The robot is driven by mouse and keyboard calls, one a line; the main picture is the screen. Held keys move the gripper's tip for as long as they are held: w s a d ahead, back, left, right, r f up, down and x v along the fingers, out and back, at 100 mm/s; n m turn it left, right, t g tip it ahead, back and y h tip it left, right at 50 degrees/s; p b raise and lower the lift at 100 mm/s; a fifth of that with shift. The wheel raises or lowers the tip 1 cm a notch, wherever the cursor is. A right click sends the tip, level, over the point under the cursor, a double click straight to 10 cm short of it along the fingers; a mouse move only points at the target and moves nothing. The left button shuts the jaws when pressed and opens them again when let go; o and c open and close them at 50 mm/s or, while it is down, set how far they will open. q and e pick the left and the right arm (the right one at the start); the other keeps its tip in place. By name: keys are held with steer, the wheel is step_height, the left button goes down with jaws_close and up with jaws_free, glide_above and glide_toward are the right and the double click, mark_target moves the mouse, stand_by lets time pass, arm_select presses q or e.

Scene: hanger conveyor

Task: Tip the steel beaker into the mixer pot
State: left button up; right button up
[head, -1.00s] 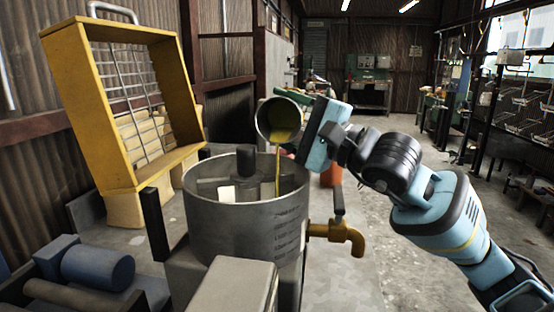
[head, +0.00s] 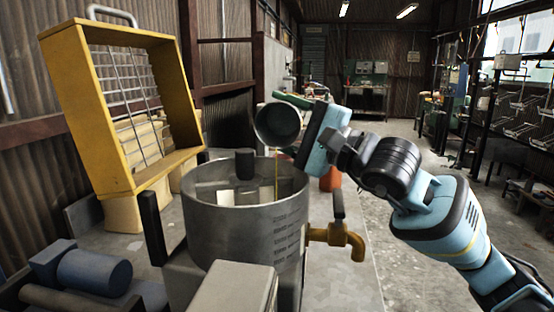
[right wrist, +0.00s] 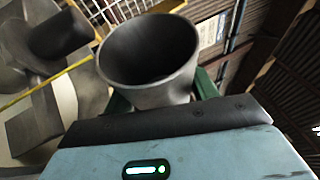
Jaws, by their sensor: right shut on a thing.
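The steel beaker (head: 278,124) is tilted with its mouth towards me, above the right rim of the mixer pot (head: 243,225). Its inside looks empty, apart from a thin yellow stream (head: 276,175) falling from its lip into the pot. My right gripper (head: 302,128) is shut on the beaker from the right; its fingers are mostly hidden. In the right wrist view the beaker (right wrist: 150,92) stands out beyond the gripper's pale blue body, with a yellow streak at the left. My left gripper is not in view.
A yellow framed grid guard (head: 75,100) stands raised at the left of the pot. A brass tap (head: 340,238) sticks out from the pot's right side. A blue motor (head: 95,272) sits at the lower left. The floor to the right is clear.

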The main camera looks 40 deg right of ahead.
steer(key=shift+r+m+p, duration=0.25)
steer(key=shift+m+p, duration=0.05)
steer(key=m+p, duration=0.1)
steer(key=m, duration=0.1)
steer(key=r+m+g+h+p, duration=0.1)
steer(key=p, duration=0.1)
steer(key=shift+w+d+m, duration=0.15)
steer(key=shift+d+m, duration=0.05)
steer(key=shift+m, duration=0.2)
steer(key=shift+m+h+p, duration=0.3)
steer(key=shift+h+p, duration=0.05)
steer(key=shift+h, duration=0.05)
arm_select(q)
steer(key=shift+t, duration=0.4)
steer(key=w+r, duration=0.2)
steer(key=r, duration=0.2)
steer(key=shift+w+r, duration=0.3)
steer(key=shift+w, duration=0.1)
arm_select(e)
steer(key=shift+w+f+g, duration=0.1)
steer(key=shift+f+g, duration=0.2)
steer(key=shift+f, duration=0.05)
